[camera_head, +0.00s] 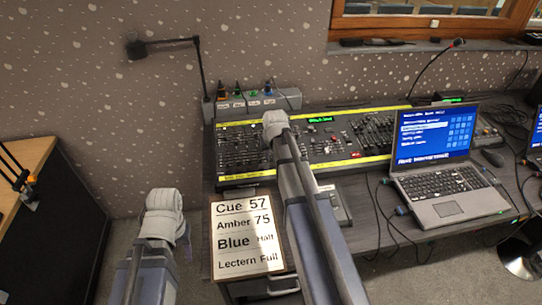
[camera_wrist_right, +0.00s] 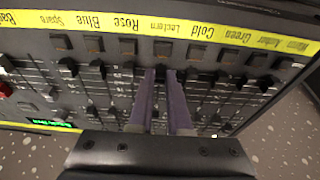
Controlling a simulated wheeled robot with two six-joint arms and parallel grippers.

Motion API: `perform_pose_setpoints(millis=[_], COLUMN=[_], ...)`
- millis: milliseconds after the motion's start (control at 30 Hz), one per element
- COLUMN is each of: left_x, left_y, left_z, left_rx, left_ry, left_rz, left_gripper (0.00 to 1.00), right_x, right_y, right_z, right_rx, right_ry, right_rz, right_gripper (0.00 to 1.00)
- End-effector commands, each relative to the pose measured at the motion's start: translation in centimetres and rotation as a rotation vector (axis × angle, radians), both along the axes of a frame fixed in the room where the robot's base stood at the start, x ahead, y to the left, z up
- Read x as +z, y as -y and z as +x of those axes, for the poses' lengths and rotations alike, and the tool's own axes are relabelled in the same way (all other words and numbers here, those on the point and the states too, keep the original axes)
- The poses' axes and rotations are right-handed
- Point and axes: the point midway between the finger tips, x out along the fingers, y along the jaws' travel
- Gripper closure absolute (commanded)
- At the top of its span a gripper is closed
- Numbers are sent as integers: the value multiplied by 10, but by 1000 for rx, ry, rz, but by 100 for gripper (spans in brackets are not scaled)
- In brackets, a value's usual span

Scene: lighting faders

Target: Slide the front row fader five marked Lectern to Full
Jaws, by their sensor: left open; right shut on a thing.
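The lighting desk (camera_head: 348,163) has yellow label strips and rows of black faders. In the right wrist view the labels are upside down, and the Lectern label (camera_wrist_right: 164,27) is fifth from the right. My right gripper (camera_wrist_right: 166,73) is shut at the Lectern column, just below its square button (camera_wrist_right: 162,48). The fader cap between the fingertips is mostly hidden. In the head view my right gripper (camera_head: 274,124) reaches over the left part of the desk and covers that fader. My left gripper (camera_head: 164,203) is open, low and left of the desk, apart from it.
A card (camera_head: 246,235) at the desk's front reads Cue 57, Amber 75, Blue Half, Lectern Full. A laptop (camera_head: 443,160) with a blue screen stands right of the desk. A lamp arm (camera_head: 201,68) rises behind. Neighbouring fader caps (camera_wrist_right: 192,75) sit close to the fingers.

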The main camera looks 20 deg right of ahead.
Motion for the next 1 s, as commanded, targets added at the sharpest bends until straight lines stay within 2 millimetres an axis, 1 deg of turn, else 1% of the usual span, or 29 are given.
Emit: perform_pose_setpoints(millis=[267, 1000], left_x=[1, 4], left_y=[0, 0], left_z=[0, 0], left_rx=[0, 0], left_ry=[0, 0], left_rz=[0, 0], left_gripper=[50, 50], right_x=[1, 4], right_y=[2, 10], right_z=[6, 40], right_rx=[0, 0], right_ry=[0, 1], right_rz=[0, 0], right_gripper=[100, 100])
